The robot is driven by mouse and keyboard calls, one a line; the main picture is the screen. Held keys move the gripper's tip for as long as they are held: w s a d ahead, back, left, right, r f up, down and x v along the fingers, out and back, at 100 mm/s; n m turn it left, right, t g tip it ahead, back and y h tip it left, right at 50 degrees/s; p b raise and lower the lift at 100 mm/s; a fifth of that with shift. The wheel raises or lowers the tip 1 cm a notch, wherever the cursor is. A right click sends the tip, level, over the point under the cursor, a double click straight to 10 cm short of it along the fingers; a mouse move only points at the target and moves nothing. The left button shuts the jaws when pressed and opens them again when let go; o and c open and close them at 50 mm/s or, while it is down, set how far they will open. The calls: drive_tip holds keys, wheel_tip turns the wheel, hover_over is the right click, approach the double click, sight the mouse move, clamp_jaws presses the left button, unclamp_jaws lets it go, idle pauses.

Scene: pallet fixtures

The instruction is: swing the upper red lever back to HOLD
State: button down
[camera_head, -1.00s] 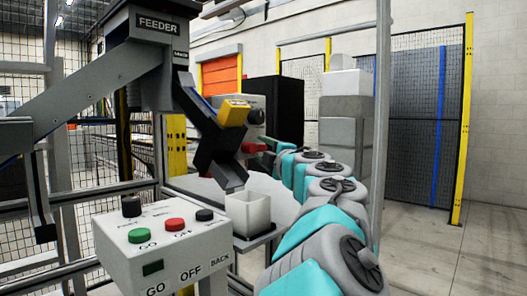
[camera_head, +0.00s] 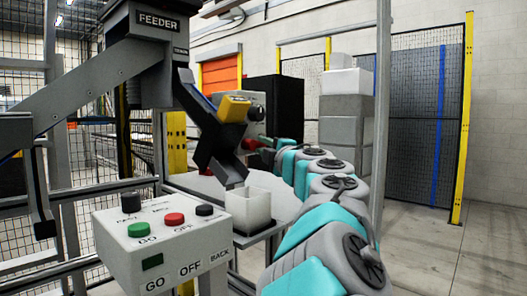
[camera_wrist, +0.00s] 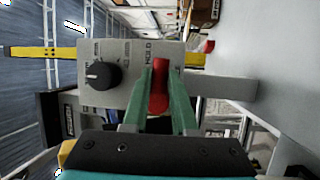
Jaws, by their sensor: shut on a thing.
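The red lever (camera_wrist: 160,88) stands out from a light grey control box (camera_wrist: 115,95) in the wrist view. My gripper (camera_wrist: 167,68) has its green fingers on both sides of the lever and is shut on it. The word HOLD is printed sideways on the box, beside the lever's far end. In the head view the lever (camera_head: 250,144) shows small and red at the box's lower part, behind the black feeder chute. My gripper (camera_head: 266,142) reaches it from the right, with its fingers partly hidden.
A black knob (camera_wrist: 101,75) sits left of the lever on the same box. Another red part (camera_wrist: 209,46) shows beyond it. In the head view, a button box (camera_head: 165,235), a white bin (camera_head: 248,210) and the black chute (camera_head: 222,140) stand close to my arm.

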drive_tip(key=c, duration=0.7)
unclamp_jaws()
drive_tip(key=v, duration=0.8)
drive_tip(key=shift+b, duration=0.4)
drive_tip(key=shift+w, duration=0.1)
